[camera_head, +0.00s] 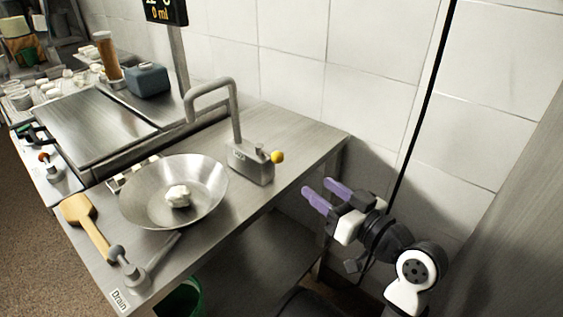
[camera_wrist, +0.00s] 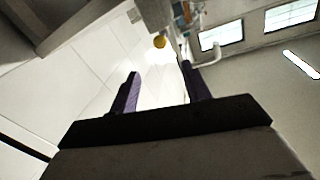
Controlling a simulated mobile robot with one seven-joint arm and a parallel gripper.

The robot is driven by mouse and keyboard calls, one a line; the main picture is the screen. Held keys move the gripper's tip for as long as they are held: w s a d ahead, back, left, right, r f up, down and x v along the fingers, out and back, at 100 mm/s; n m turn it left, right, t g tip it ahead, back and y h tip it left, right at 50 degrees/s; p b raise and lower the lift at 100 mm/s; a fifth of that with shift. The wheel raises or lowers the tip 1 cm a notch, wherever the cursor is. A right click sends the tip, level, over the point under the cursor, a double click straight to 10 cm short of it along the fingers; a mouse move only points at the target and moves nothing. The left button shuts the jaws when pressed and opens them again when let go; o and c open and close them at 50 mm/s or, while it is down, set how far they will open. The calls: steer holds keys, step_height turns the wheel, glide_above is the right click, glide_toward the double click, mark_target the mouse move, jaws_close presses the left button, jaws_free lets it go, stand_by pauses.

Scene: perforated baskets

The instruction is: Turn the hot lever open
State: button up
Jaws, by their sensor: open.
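A grey tap (camera_head: 236,125) with a curved spout stands on the steel counter. Its base block (camera_head: 250,162) carries a small grey stub on top and a lever with a yellow ball end (camera_head: 277,157) on its right side. A label on the block is too small to read, so I cannot tell whether this is the hot lever. My gripper (camera_head: 321,193) is open and empty, right of and below the yellow ball, beyond the counter's right edge. In the wrist view, the yellow ball (camera_wrist: 160,42) shows ahead between my two purple fingers (camera_wrist: 160,72), apart from them.
A metal pan (camera_head: 140,207) with a white lump in it stands left of the tap. The tiled wall (camera_head: 340,95) rises behind the counter edge (camera_head: 335,143).

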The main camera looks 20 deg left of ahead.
mark_target(282, 159)
steer(key=p+x, duration=0.3)
steer(key=x, duration=1)
steer(key=shift+w+r, duration=0.1)
jaws_close()
